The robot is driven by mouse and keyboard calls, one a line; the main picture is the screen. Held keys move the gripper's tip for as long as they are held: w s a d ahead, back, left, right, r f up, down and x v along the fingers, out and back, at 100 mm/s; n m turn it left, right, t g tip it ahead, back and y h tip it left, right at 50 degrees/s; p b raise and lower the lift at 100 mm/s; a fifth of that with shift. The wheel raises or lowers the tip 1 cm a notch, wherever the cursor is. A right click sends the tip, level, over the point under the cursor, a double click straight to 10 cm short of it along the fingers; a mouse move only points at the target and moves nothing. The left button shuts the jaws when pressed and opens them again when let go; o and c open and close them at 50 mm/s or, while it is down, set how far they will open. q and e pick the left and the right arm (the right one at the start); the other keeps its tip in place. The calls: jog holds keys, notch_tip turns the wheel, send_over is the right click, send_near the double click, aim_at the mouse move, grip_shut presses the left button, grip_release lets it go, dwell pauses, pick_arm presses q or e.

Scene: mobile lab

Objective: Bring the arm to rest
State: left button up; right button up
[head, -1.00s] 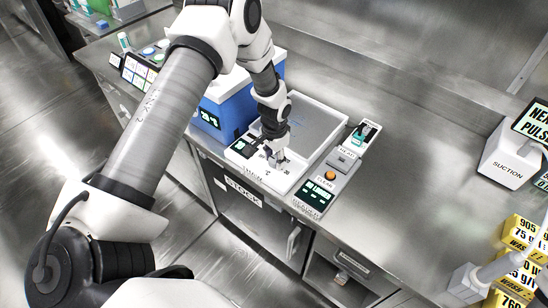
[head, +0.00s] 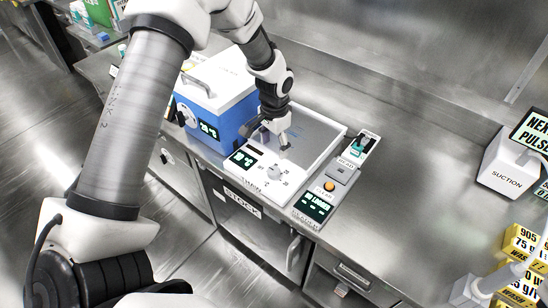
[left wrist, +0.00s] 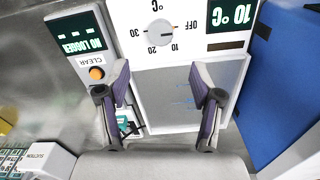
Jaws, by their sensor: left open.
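My left arm comes in from the left in the head view. My left gripper (head: 272,136) hangs over the white thaw unit's tray, near its control panel. In the left wrist view the two fingers of my left gripper (left wrist: 160,108) are wide apart with nothing between them. Below them lie the thaw unit (left wrist: 150,22) with its dial and a 10 °C display. In the head view the thaw unit (head: 318,148) shows its tray and dial. My right gripper is not in view.
A blue box with a white lid (head: 226,112) stands close left of the gripper. A reader with an orange button (head: 329,187) stands to the right. The suction unit (head: 502,166) is at the far right. The steel counter (head: 425,165) between them is clear.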

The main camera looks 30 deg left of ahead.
pick_arm(q)
jog(key=shift+r, duration=0.4)
jog(key=s+f, duration=0.2)
jog(key=f, duration=0.1)
jog(key=s+d+f+g+b, duration=0.1)
jog(key=s+f, duration=0.1)
jog(key=s+f+g, duration=0.1)
jog(key=s+f, duration=0.1)
jog(key=f, duration=0.1)
jog(key=shift+s+d+f, duration=0.1)
jog(key=shift+d+f, duration=0.1)
jog(key=shift+f, duration=0.15)
jog(key=s+d+f+n, duration=0.1)
jog(key=s+d+f, duration=0.1)
jog(key=s+f, duration=0.2)
jog(key=s+d+f+n+t+b, duration=0.1)
jog(key=s+f, duration=0.3)
jog(key=s, duration=0.6)
jog(key=s+d+f+n+t+b, duration=0.1)
jog(key=s+d+f, duration=0.2)
jog(key=s, duration=0.5)
jog(key=shift+d+f, duration=0.4)
jog(key=shift+f, duration=0.4)
jog(key=shift+s, duration=0.15)
